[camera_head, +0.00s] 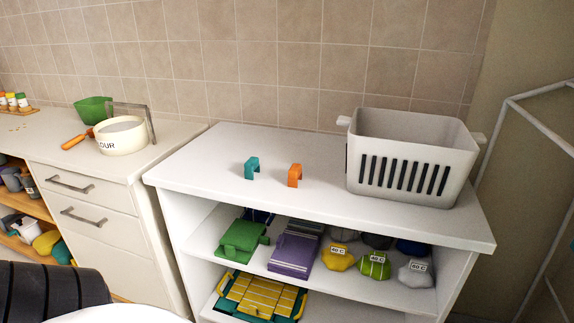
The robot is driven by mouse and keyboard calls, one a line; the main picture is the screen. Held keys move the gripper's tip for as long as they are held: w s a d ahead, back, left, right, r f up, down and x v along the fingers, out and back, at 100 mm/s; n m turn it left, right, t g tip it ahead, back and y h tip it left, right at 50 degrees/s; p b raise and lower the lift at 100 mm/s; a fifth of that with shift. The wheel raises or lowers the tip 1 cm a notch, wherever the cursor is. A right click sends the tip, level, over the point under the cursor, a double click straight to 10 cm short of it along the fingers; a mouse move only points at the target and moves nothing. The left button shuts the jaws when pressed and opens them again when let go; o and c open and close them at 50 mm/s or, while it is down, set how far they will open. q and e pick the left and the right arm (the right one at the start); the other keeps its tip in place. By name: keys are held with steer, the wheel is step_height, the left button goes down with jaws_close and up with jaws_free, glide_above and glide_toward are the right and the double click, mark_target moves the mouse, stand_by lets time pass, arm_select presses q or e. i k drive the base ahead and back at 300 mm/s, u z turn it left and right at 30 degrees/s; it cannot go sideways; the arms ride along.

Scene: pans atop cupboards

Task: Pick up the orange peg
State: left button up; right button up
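An orange peg (295,175), shaped like a small upside-down U, stands upright on the white top of the shelf unit (215,177). A teal peg (251,168) of like shape stands to its left, a short gap away. Both pegs are apart from the basket on the right. Neither of my grippers shows in this view, and nothing is seen touching the orange peg.
A white slotted basket (412,155) stands right of the orange peg. The shelves below hold folded cloths (295,250) and labelled bundles (338,257). Left, a counter bears a white pot (122,136) and a green container (93,110). A white rack (540,125) stands far right.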

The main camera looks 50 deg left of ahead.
mark_target(295, 173)
steer(key=u, duration=3.45)
steer(key=i, duration=1.3)
steer(key=z, duration=2.9)
